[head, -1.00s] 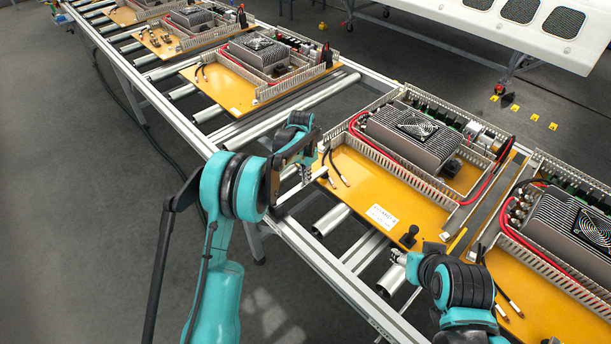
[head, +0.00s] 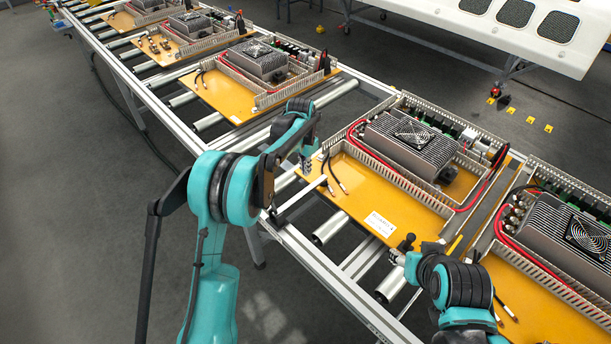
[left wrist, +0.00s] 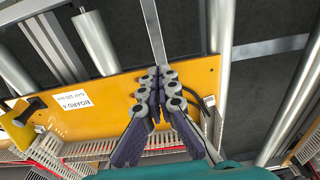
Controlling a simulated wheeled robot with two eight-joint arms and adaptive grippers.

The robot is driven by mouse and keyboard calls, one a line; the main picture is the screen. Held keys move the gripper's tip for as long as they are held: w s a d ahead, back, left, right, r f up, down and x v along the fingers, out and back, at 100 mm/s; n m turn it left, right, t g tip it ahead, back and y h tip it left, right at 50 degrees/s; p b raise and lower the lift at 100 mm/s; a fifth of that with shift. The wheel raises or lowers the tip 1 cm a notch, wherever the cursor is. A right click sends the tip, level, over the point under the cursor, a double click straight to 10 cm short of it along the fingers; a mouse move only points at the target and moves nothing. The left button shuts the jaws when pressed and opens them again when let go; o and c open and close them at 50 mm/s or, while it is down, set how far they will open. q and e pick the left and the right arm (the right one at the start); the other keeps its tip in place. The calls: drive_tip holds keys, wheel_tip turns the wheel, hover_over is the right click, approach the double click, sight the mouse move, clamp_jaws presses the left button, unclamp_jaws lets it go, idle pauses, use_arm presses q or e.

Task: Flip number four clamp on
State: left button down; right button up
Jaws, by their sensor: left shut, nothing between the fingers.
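The yellow board (head: 380,195) labelled as board 4 lies on the roller line, its white label (head: 380,224) near the front edge. A black upright clamp handle (head: 406,242) stands at its near corner; a black part (left wrist: 22,112) shows at the board's left in the left wrist view. I cannot make out the clamp's number. My left gripper (head: 307,166) is shut and empty above the board's left corner; its fingertips also show together over the board edge in the left wrist view (left wrist: 158,76). My right gripper (head: 398,256) is beside the black handle; contact is unclear.
The board carries a finned unit with a fan (head: 412,140), slotted grey ducts (head: 395,178), a red cable and loose black leads (head: 336,178). Similar boards stand farther back and at right. Metal rollers (head: 330,227) and a frame rail lie below. The floor at left is clear.

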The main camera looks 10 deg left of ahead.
use_arm(q)
wheel_tip(320, 180, up, 5)
drive_tip(key=shift+r+p, duration=0.15)
drive_tip(key=shift+p, duration=0.4)
drive_tip(key=s+a+r+n+t, duration=0.2)
drive_tip(key=s+r, duration=0.4)
drive_tip(key=s, duration=0.3)
drive_tip(key=s+a+r+n+t, duration=0.1)
drive_tip(key=s+a+r+n, duration=0.15)
drive_tip(key=s+r, duration=0.45)
drive_tip(key=s+a+f+n+t, duration=0.1)
drive_tip(key=s+f, duration=0.1)
drive_tip(key=s, duration=0.7)
drive_tip(key=s+a+f+n+t+b, duration=0.1)
drive_tip(key=s+a+f+n+t, duration=0.1)
drive_tip(key=s, duration=0.7)
drive_tip(key=shift+s+f+y, duration=0.2)
drive_tip(key=shift+f+y, duration=0.1)
drive_tip(key=shift+f, duration=0.5)
